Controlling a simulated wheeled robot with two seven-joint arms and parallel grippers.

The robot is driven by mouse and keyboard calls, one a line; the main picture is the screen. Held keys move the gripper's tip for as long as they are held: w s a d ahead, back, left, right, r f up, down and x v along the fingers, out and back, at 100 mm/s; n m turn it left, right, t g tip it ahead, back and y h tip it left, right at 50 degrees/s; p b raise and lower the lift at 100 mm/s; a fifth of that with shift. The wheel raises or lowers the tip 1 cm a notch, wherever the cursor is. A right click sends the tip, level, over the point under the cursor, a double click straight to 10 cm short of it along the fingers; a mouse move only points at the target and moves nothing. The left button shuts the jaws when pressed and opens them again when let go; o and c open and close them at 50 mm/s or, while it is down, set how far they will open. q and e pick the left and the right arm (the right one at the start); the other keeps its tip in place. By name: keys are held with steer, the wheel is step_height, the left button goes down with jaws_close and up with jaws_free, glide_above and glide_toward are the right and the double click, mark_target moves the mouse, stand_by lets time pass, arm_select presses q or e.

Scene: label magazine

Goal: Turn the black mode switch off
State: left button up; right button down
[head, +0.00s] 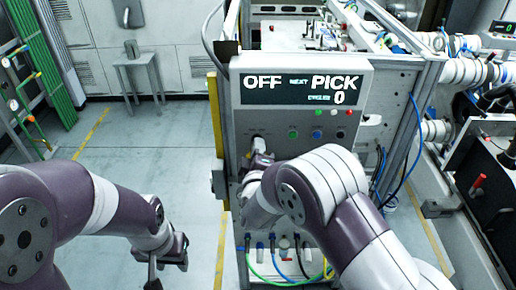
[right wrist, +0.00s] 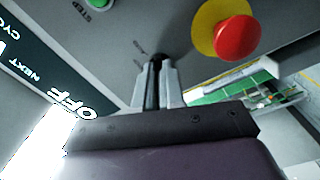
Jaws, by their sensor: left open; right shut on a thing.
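The black mode switch (right wrist: 158,58) is on the face of the grey control box (head: 353,75). In the right wrist view, my right gripper (right wrist: 154,80) has its two fingers on either side of the switch, shut on it. In the head view my right gripper (head: 259,147) is against the lower left of the box and hides the switch. The display (head: 302,88) reads OFF, NEXT PICK, CYCLES 0. The exact angle of the switch is hard to tell. My left gripper (head: 168,260) is open and empty, low at the left, away from the box.
A red mushroom button (right wrist: 238,38) on a yellow disc is close beside my right gripper. A green button (head: 293,134) and other small buttons are on the box. Cables (head: 285,270) hang below it. The floor (head: 150,150) to the left is clear.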

steer(key=shift+w+r, duration=0.1)
steer(key=shift+r, duration=0.25)
steer(key=c, duration=1.2)
jaws_free()
steer(key=shift+c, duration=0.2)
steer(key=shift+f, duration=0.2)
steer(key=s+b, duration=0.4)
steer(key=s, duration=0.8)
steer(key=shift+s+b, duration=0.25)
steer(key=shift+b, duration=0.05)
